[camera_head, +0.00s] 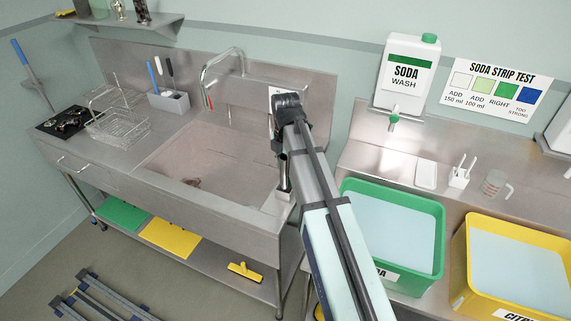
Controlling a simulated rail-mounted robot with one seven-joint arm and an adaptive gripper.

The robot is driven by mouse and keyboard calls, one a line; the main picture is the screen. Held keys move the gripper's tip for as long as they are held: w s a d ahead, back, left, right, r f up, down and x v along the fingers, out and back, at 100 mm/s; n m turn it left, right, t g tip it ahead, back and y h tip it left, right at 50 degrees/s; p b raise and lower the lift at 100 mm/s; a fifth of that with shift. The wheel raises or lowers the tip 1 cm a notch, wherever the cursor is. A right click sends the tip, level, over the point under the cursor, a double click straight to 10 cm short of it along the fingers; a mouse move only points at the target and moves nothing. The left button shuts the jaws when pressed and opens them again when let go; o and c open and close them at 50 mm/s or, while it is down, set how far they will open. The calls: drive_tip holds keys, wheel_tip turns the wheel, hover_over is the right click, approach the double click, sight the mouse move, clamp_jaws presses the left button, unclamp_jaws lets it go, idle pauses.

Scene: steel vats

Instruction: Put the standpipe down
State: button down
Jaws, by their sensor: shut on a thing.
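My gripper (281,152) points down at the right end of the steel sink (205,165), partly hidden behind my own arm. It is shut on the standpipe (284,178), a narrow steel tube that shows only in part below the fingers. The standpipe looks upright, near the sink's right rim. Whether its lower end touches the steel is too small to tell.
A tap (222,68) arches over the back of the sink. A wire basket (117,125) and a grey brush holder (168,101) stand on the left drainboard. Right of my arm are a green vat (440,245), a yellow vat (463,265) and a soda container (406,75).

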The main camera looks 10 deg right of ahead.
drive_tip(key=shift+f, duration=0.3)
drive_tip(key=c, duration=0.7)
unclamp_jaws()
wheel_tip(320, 180, up, 12)
drive_tip(key=b, duration=0.3)
drive_tip(key=shift+r, duration=0.2)
